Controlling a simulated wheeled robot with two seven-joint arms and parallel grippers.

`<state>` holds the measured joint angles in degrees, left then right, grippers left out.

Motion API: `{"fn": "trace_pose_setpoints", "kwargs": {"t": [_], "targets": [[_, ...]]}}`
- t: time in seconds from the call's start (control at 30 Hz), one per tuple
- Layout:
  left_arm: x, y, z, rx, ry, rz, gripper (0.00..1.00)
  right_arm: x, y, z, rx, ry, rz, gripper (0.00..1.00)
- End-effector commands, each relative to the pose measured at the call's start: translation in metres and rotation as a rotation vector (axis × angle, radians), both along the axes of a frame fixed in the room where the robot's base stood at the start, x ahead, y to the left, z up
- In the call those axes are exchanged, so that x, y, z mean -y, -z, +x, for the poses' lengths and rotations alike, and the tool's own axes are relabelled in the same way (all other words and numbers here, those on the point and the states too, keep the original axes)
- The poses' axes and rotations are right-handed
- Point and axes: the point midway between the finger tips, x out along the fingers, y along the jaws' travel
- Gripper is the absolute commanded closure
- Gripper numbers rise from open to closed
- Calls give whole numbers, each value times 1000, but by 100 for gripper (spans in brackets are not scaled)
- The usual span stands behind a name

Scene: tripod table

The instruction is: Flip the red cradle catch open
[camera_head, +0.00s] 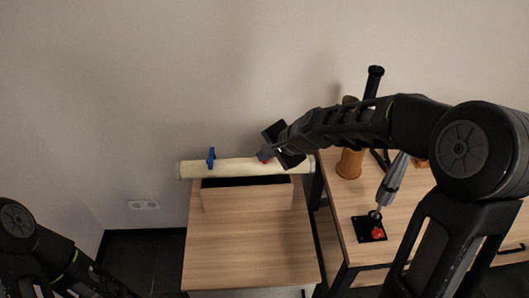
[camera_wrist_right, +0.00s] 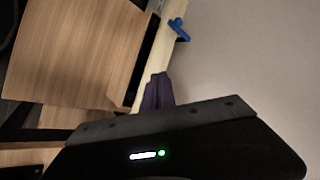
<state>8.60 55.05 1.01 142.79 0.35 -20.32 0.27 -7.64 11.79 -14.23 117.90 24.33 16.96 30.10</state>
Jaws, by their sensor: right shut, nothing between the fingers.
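The red cradle catch (camera_head: 264,156) shows as a small red patch on the right part of a cream tube (camera_head: 232,167), mostly hidden by my right gripper. The tube lies across a wooden cradle box (camera_head: 246,196). My right gripper (camera_head: 268,155) is shut and empty, with its fingertips at the catch; I cannot tell whether they touch it. In the right wrist view the shut fingers (camera_wrist_right: 158,90) are beside the tube (camera_wrist_right: 165,45), and the red catch is hidden. A blue catch (camera_head: 211,157) stands upright on the tube's left part. My left gripper is outside the view.
The low wooden table (camera_head: 240,250) is bare in front of the cradle. A second wooden table (camera_head: 340,215) at the right holds an orange-brown cylinder (camera_head: 349,163) and a grey device with a black base (camera_head: 370,229) and a red part. A wall stands close behind.

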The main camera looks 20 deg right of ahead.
Motion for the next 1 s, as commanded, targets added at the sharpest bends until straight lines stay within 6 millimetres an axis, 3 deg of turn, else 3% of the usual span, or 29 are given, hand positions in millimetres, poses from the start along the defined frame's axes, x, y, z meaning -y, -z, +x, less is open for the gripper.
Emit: {"fn": "trace_pose_setpoints", "kwargs": {"t": [0.07, 0.17, 0.27, 0.37, 0.4, 0.5, 0.6, 0.7, 0.8, 1.0], "targets": [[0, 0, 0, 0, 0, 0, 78, -3, 18, -5, -20, -20, -24, 100], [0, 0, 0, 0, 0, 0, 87, -10, 61, -21, -63, -82, -87, 100], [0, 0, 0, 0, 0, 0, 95, -22, 127, -53, -125, -198, -179, 100], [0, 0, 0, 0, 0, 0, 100, -40, 199, -106, -190, -371, -267, 100], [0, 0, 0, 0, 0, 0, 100, -49, 226, -132, -210, -450, -292, 100], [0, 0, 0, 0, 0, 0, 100, -75, 276, -200, -241, -650, -319, 100], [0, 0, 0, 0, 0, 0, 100, -100, 303, -257, -240, -811, -310, 100], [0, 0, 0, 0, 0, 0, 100, -117, 312, -292, -227, -904, -292, 100], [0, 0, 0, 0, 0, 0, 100, -123, 314, -304, -217, -939, -285, 100], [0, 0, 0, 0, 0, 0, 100, -124, 314, -303, -215, -940, -285, 100]]}}
